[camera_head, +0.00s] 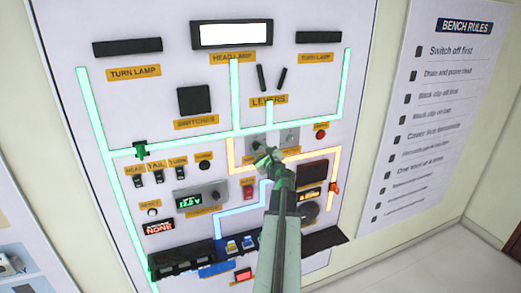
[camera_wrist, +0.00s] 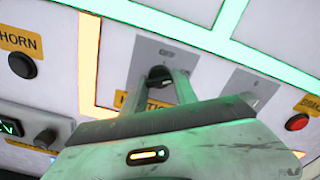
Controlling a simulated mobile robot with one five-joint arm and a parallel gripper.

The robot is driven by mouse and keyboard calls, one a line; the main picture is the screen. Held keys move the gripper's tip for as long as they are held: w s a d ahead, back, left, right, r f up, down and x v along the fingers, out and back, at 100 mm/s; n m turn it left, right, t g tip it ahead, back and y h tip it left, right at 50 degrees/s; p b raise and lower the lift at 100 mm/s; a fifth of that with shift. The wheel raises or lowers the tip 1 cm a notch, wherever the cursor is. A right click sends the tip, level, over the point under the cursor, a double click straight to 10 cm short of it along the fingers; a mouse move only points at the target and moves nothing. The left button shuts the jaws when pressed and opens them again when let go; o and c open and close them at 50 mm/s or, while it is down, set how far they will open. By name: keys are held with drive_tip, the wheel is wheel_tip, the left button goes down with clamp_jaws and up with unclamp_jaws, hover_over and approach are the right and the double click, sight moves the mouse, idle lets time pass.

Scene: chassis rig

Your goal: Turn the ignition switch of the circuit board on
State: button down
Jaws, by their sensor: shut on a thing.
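The white circuit board (camera_head: 130,95) fills most of the head view, with green, orange and blue glowing lines. The ignition switch is a dark knob (camera_wrist: 158,71) on a grey plate (camera_wrist: 190,62) in the wrist view. Its yellow label (camera_wrist: 124,101) is partly hidden behind my gripper. My gripper (camera_wrist: 163,84) is shut on the knob, with one finger on each side. In the head view my gripper (camera_head: 268,158) reaches the board's middle and hides most of the knob. I cannot tell the knob's exact angle.
A second grey plate (camera_head: 289,137) sits just right of the ignition plate. A red button (camera_head: 320,133) and a horn button (camera_wrist: 22,65) are close by. A dark shelf (camera_head: 325,239) juts out below. A bench rules sign (camera_head: 430,100) hangs at right.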

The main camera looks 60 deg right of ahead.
drive_tip(key=shift+r+m, duration=0.1)
drive_tip(key=shift+m, duration=0.2)
drive_tip(key=c, duration=1.3)
unclamp_jaws()
drive_tip(key=shift+o, duration=1.3)
drive_tip(key=shift+a, duration=0.1)
drive_tip(key=v, duration=0.7)
drive_tip(key=shift+s+a, duration=0.25)
drive_tip(key=shift+s, duration=0.05)
